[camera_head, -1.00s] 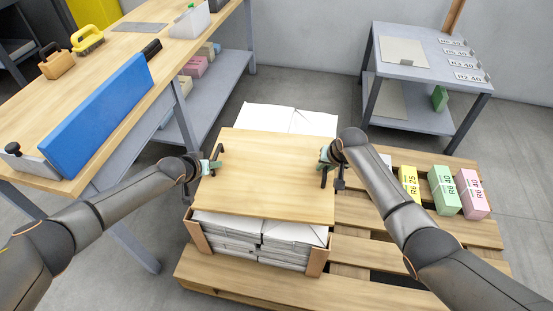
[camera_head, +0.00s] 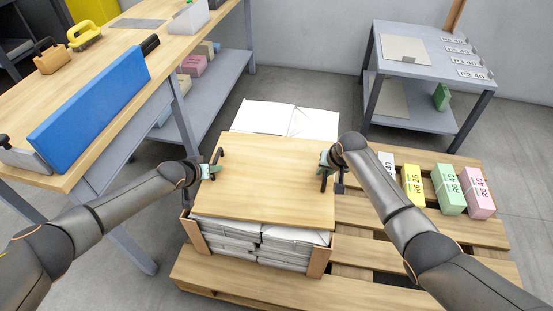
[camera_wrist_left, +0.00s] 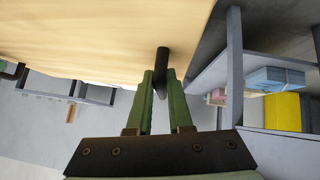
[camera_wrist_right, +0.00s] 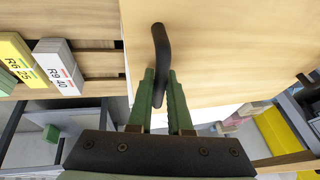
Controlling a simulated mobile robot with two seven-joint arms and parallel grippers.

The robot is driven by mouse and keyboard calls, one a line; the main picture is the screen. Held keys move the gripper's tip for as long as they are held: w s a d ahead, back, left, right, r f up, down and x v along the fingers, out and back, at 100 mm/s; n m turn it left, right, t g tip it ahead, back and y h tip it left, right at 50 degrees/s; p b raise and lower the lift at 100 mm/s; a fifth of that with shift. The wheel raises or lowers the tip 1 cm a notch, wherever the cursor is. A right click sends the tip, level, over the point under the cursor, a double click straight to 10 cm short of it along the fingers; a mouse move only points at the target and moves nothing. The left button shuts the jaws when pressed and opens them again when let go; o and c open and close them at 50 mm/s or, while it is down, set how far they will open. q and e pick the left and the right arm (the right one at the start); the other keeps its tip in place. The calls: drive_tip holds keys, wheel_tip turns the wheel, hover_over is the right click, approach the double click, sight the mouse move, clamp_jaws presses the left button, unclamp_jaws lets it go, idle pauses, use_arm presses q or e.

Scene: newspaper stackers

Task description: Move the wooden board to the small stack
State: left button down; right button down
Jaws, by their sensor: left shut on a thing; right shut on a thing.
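The wooden board (camera_head: 275,180) is a flat light-brown panel with a dark handle on each side. It lies over, or just above, the taller newspaper stack (camera_head: 255,243) in its wooden corner frame; I cannot tell whether it touches. My left gripper (camera_head: 212,171) is shut on the board's left handle, also seen in the left wrist view (camera_wrist_left: 162,70). My right gripper (camera_head: 326,162) is shut on the right handle, also seen in the right wrist view (camera_wrist_right: 160,65). The small stack (camera_head: 290,120) of white papers lies low behind the board, its near part hidden.
A wooden pallet (camera_head: 420,245) lies beneath, with several coloured labelled blocks (camera_head: 447,190) on its right. A workbench (camera_head: 110,105) with a blue panel (camera_head: 90,112) stands left. A grey table (camera_head: 430,65) stands back right. Grey floor is free between them.

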use_arm(q)
drive_tip(key=shift+w+d+f+b, duration=0.1)
drive_tip(key=shift+d+f+b, duration=0.2)
drive_tip(key=shift+f+b, duration=0.3)
use_arm(e)
drive_tip(key=shift+w+a+f, duration=0.1)
drive_tip(key=shift+a+f, duration=0.15)
drive_tip(key=shift+f, duration=0.35)
use_arm(q)
drive_tip(key=c, duration=1)
unclamp_jaws()
drive_tip(key=shift+a+r, duration=0.1)
drive_tip(key=shift+c, duration=0.2)
use_arm(e)
drive_tip(key=c, duration=1.1)
unclamp_jaws()
drive_tip(key=shift+d, duration=0.1)
use_arm(q)
drive_tip(key=shift+o, duration=1)
drive_tip(key=shift+a, duration=0.15)
use_arm(e)
drive_tip(key=shift+o, duration=1.3)
drive_tip(key=shift+d, duration=0.1)
use_arm(q)
drive_tip(key=v, duration=1.2)
use_arm(e)
drive_tip(key=v, duration=1.2)
drive_tip(key=shift+d, duration=0.1)
